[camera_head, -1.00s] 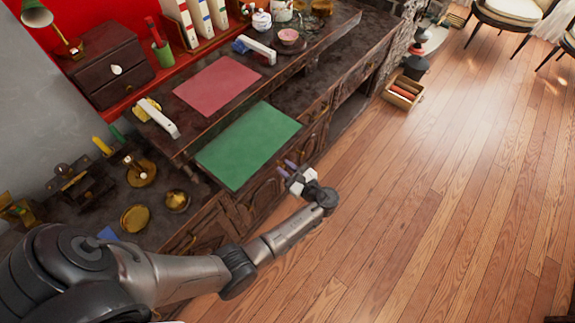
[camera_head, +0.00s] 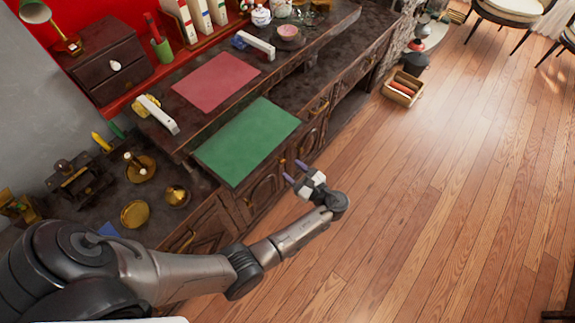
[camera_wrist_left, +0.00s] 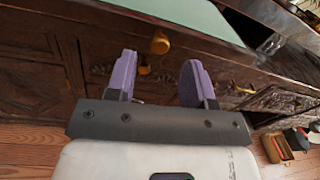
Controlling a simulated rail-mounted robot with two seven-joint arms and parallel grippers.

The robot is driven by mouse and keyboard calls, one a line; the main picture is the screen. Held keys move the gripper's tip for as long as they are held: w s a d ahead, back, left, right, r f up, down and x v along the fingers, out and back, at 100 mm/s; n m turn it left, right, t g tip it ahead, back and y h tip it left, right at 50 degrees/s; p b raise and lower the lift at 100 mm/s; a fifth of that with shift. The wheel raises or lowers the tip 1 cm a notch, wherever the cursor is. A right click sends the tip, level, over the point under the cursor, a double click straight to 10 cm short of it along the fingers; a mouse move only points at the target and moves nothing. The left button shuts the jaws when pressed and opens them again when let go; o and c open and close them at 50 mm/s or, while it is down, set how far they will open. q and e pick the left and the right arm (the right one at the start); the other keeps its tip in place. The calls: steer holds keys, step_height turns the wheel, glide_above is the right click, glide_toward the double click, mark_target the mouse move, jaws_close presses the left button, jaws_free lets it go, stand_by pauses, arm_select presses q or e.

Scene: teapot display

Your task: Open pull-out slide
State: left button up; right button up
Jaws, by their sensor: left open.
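The dark wooden desk (camera_head: 285,100) has a green panel (camera_head: 247,142) on its front part, which also shows at the top of the left wrist view (camera_wrist_left: 185,14). I cannot tell which board is the pull-out slide. In the left wrist view a small gold knob (camera_wrist_left: 160,42) is on the dark front below the green panel. My left gripper (camera_head: 292,171) is open and empty in front of the desk, apart from it. In the left wrist view its purple fingers (camera_wrist_left: 160,78) point at the front, with the knob between and beyond them. My right gripper is not in view.
A red mat (camera_head: 215,80) lies on the raised desktop between two white handle-like pieces (camera_head: 160,115). Gold dishes (camera_head: 135,214) stand at the left. A small crate (camera_head: 402,90) is on the floor by the desk's far end.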

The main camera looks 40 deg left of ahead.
arm_select(q)
steer(key=d, duration=0.4)
stand_by(0.3)
